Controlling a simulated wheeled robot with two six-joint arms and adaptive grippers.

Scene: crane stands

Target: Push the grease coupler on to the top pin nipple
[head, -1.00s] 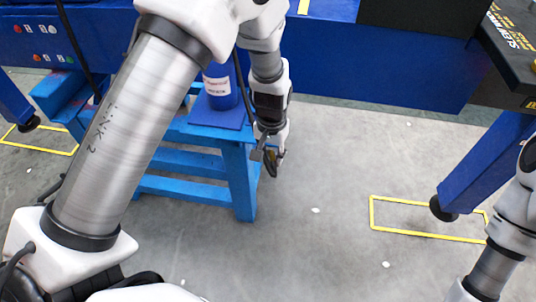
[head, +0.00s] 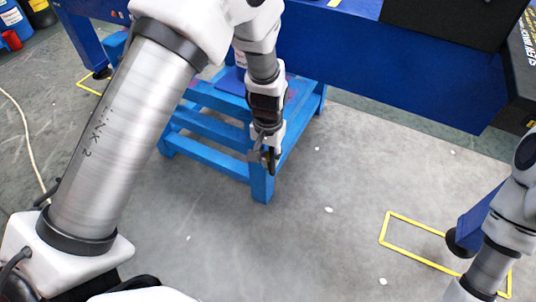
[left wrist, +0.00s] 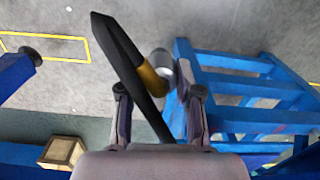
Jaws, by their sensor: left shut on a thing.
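My left gripper (head: 268,160) hangs low in the head view, in front of the blue step stand's near leg. In the left wrist view its fingers (left wrist: 156,105) are shut on a dark, long piece with a brass-yellow band and a grey cylindrical end, which I take to be the grease coupler (left wrist: 128,65). It slants between the fingers, its dark end pointing up and left. In the head view only a small dark bit of it shows. My right gripper is out of view; only part of that arm shows at the right edge. I cannot make out the top pin nipple.
The blue step stand (head: 205,150) is close behind my left gripper. A big blue beam (head: 380,65) crosses the back, with a dark block (head: 450,20) on it. A blue leg (head: 474,222) stands by a yellow floor outline (head: 388,228). Grey floor in front is clear.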

